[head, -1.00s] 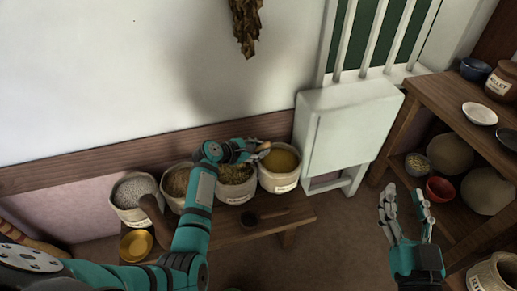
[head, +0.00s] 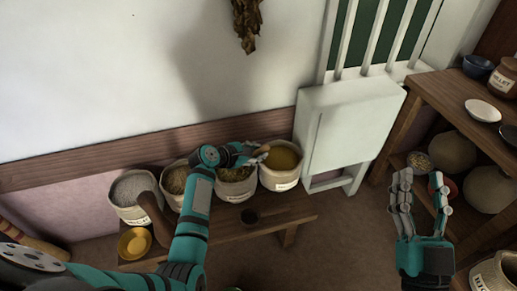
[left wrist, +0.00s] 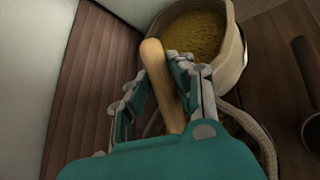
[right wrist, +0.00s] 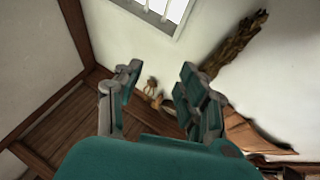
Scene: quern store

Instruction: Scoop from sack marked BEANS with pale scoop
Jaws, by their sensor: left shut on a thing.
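My left gripper (head: 257,156) is shut on a pale wooden scoop, whose handle (left wrist: 157,70) shows between its fingers in the left wrist view. The scoop's bowl is hidden. The gripper is over the third sack (head: 236,190) from the left, close to the rim of the fourth sack (head: 281,181), which holds yellow contents. The fourth sack also shows ahead of the fingers in the left wrist view (left wrist: 233,60). The sack labels are too small to read, so I cannot tell which says BEANS. My right gripper (head: 423,188) is open and empty, away from the sacks.
Two more sacks, one with pale grey contents (head: 128,211) and one brownish (head: 173,201), stand on the left of the low bench (head: 220,236). A wooden shelf (head: 433,100) with crockery stands right.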

